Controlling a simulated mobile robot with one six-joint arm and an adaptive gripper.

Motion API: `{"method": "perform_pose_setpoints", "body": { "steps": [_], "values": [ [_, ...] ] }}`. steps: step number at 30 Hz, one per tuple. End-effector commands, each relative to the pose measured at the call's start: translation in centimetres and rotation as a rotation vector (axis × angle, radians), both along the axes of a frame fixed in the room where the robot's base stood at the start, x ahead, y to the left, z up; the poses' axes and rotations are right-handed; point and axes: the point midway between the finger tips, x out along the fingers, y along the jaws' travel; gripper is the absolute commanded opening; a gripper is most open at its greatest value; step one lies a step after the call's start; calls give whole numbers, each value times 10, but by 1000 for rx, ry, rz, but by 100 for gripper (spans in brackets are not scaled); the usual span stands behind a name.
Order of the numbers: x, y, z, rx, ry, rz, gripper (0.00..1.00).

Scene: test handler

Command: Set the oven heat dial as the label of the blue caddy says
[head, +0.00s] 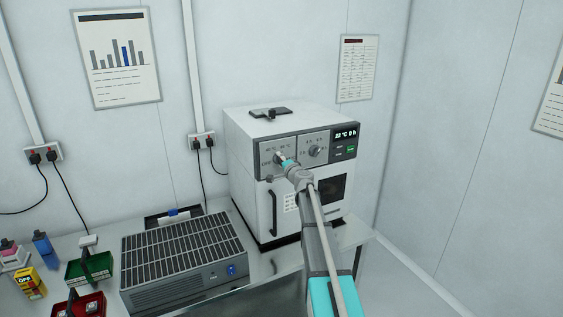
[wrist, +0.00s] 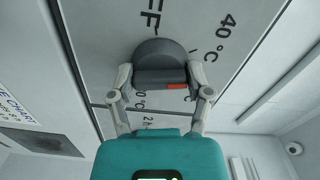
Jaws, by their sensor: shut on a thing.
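The white oven (head: 252,185) stands on the bench against the wall. Its left front dial, the heat dial (wrist: 160,50), is a grey knob with an orange mark, ringed by printed temperatures. "40 °C" and part of "OFF" are readable in the wrist view; other marks are partly hidden. My gripper (wrist: 160,76) is shut on this knob, one finger at each side. In the head view my gripper (head: 285,161) covers part of the dial. A small blue patch (head: 172,212) shows behind the grilled unit; I cannot tell whether it is the blue caddy. No caddy label is readable.
A second dial (head: 314,151) and a lit display (head: 345,134) are to the right. The grey grilled unit (head: 185,258) stands left of the oven. Green (head: 90,268) and red (head: 80,306) caddies, a blue bottle (head: 42,243) and a yellow box (head: 29,282) are at far left.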

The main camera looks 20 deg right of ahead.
Motion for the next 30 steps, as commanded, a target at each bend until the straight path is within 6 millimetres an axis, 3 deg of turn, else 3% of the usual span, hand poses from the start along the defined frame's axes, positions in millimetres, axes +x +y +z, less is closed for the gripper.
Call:
{"method": "perform_pose_setpoints", "body": {
  "steps": [18, 30],
  "values": [
    [1, 0, 1, 577, 20, -1, 17],
    [1, 0, 1, 802, 27, -1, 17]
  ]
}}
